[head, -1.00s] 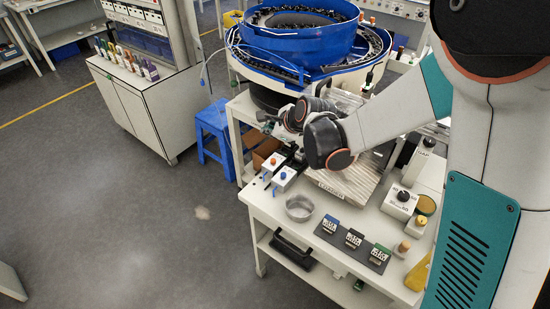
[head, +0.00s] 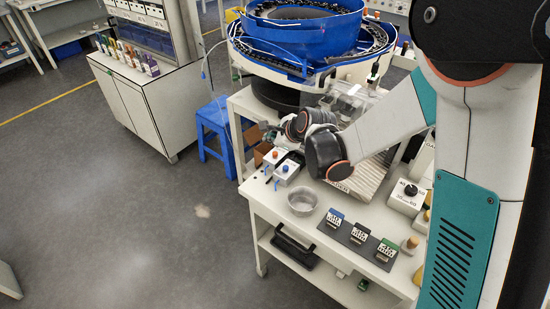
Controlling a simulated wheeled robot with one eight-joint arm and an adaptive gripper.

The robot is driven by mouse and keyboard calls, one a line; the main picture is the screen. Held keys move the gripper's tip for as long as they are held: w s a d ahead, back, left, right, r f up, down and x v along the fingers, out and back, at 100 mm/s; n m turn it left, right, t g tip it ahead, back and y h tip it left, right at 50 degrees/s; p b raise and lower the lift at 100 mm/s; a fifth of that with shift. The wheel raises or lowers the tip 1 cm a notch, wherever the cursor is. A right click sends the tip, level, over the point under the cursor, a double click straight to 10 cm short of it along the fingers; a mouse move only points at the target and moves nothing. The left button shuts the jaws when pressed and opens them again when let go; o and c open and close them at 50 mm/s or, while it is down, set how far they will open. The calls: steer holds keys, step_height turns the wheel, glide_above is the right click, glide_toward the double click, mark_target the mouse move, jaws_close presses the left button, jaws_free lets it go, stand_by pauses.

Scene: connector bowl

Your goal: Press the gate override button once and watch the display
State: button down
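Two small white button boxes stand at the left edge of the bench. One has a red-orange button (head: 275,153), the other a blue button (head: 286,167). I cannot read which one is the gate override. My gripper (head: 265,127) is small and partly hidden at the end of my dark wrist, just behind and above the red-button box. It appears apart from both buttons. Its fingers are too small to tell open or shut. No lit display can be made out; my arm covers part of the bench behind the boxes.
The blue feeder bowl (head: 305,38) stands at the back of the bench. A round metal dish (head: 302,201) sits in front of the boxes. A dark tray (head: 357,239) with labelled blocks and a white box with a black knob (head: 410,190) are to the right.

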mark_target(273, 156)
steer(key=shift+f+b, duration=0.45)
steer(key=shift+f, duration=0.55)
stand_by(0.7)
steer(key=shift+f+b, duration=0.35)
steer(key=shift+b, duration=0.05)
steer(key=shift+f+b, duration=0.35)
steer(key=shift+f, duration=0.2)
stand_by(0.6)
steer(key=shift+r, duration=0.1)
steer(key=shift+r+p, duration=0.65)
steer(key=shift+r, duration=0.25)
steer(key=shift+r+p, duration=1.65)
steer(key=shift+r, duration=0.8)
